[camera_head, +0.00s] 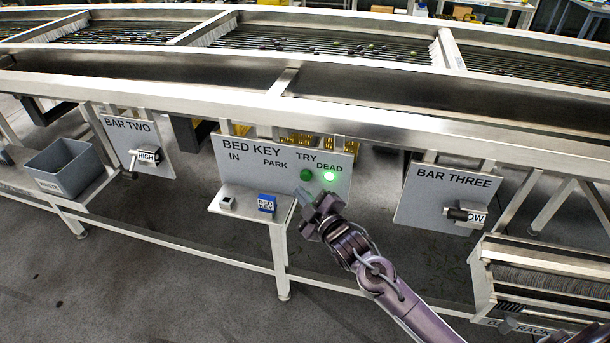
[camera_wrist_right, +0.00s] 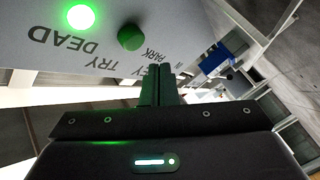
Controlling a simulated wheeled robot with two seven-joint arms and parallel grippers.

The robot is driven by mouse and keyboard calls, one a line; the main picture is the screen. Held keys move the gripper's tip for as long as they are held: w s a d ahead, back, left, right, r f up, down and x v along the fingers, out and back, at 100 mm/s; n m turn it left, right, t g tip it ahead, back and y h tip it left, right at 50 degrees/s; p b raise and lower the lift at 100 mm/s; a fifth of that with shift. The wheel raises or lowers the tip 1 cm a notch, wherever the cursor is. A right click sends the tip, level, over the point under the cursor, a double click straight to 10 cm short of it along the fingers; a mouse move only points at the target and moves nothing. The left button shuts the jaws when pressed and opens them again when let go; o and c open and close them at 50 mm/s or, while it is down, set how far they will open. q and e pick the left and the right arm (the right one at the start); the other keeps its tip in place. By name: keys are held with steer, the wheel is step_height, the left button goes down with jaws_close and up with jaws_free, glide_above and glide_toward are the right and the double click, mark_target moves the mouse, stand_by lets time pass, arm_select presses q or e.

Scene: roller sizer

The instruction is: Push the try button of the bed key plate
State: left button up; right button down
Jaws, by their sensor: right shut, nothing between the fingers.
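The bed key plate (camera_head: 236,165) is a grey panel marked IN, PARK, TRY and DEAD. The try button (camera_head: 306,175) is a dark green round knob under TRY. It also shows in the right wrist view (camera_wrist_right: 130,37). A lit bright green lamp (camera_head: 329,177) sits beside it under DEAD. My right gripper (camera_head: 303,194) is shut and empty, just below and in front of the try button. In the right wrist view its fingertips (camera_wrist_right: 156,70) point toward the plate, apart from the button in the picture. Contact is not visible. My left gripper is not in view.
The BAR TWO plate (camera_head: 140,145) is left, the BAR THREE plate (camera_head: 440,190) right. A grey bin (camera_head: 62,170) stands far left. Metal frame rails run above.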

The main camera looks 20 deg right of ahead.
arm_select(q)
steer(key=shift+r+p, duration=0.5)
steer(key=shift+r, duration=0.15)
arm_select(e)
steer(key=shift+s+a, duration=0.45)
steer(key=shift+s, duration=0.2)
steer(key=shift+s+a, duration=0.4)
steer(key=shift+s, duration=0.2)
